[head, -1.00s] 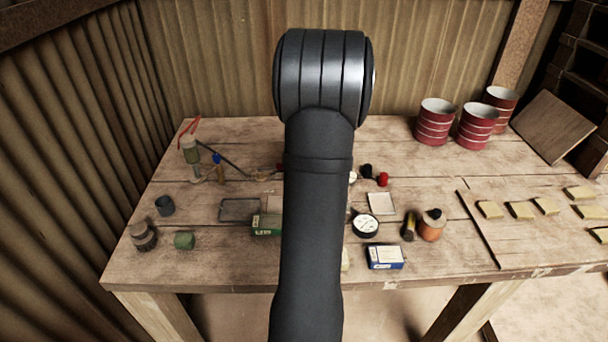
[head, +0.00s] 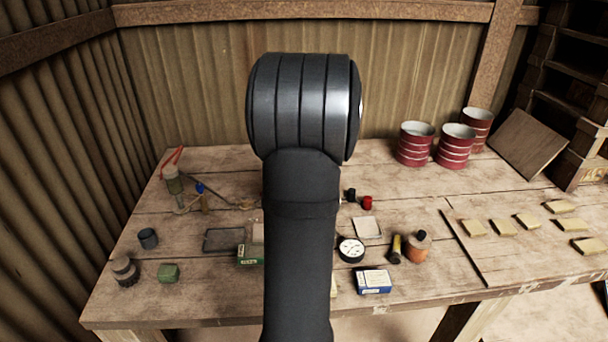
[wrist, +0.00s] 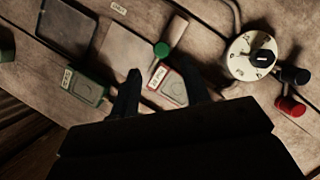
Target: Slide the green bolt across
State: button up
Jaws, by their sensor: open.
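The green bolt shows in the wrist view as a round green knob (wrist: 161,48) beside a slim brownish bar (wrist: 175,37). My gripper (wrist: 158,70) is open, its two dark fingers pointing towards the knob. The knob appears just beyond the fingertips, roughly between them; I cannot tell the height gap. A small plate with a red-edged label (wrist: 170,85) lies between the fingers, with a green-framed plate (wrist: 85,87) to its left. In the head view my own arm hides the bolt and the gripper.
A dial with a black knob (wrist: 250,56) lies right of the fingers, near black and red cylinders (wrist: 290,106). In the head view, a blue-and-white box (head: 373,281), an orange bottle (head: 417,248) and a dark tray (head: 224,240) surround my arm. Red cans (head: 456,146) stand back right.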

jog(key=v, duration=1.1)
jog(key=shift+d+r, duration=0.15)
jog(key=shift+r, duration=0.2)
jog(key=shift+s, duration=0.1)
jog(key=x, duration=1.7)
jog(key=shift+f, duration=0.25)
jog(key=shift+w, duration=0.3)
